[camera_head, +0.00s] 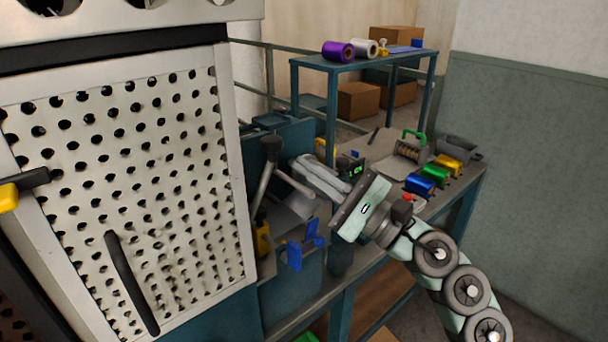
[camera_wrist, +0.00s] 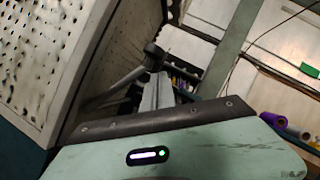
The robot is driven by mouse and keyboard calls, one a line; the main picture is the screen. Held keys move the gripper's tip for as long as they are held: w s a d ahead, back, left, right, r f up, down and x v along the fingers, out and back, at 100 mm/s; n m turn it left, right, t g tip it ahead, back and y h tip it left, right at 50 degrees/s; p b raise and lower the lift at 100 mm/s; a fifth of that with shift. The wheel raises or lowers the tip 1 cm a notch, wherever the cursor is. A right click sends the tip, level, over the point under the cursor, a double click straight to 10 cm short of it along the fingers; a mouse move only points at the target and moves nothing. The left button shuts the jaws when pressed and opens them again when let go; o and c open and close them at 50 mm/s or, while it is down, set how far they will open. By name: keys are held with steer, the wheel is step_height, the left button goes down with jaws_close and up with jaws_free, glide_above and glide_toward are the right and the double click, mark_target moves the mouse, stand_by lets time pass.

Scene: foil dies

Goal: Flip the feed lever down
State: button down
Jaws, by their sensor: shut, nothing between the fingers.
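The feed lever appears to be the grey bar with a dark knob (camera_head: 271,146), standing up and slightly tilted beside the perforated panel. The lever also shows in the wrist view (camera_wrist: 128,78), running from lower left up to its dark knob. My gripper (camera_head: 303,166) is shut and empty, with its pale fingers pointing left toward the lever. The fingertips are to the right of the lever's upper part and look apart from it in the head view. My fingers (camera_wrist: 156,92) also show in the wrist view, just below the knob. The lever's base is partly hidden.
A large perforated metal panel (camera_head: 130,170) with a black handle fills the left. A blue bracket (camera_head: 302,245) stands below the fingers. Blue, green and yellow foil rolls (camera_head: 434,176) lie on the bench at right. A raised shelf (camera_head: 390,57) stands behind.

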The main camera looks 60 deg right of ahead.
steer(key=p+v, duration=0.3)
steer(key=v, duration=0.8)
steer(key=shift+d+f, duration=0.15)
steer(key=shift+f, duration=0.1)
steer(key=shift+w, duration=0.1)
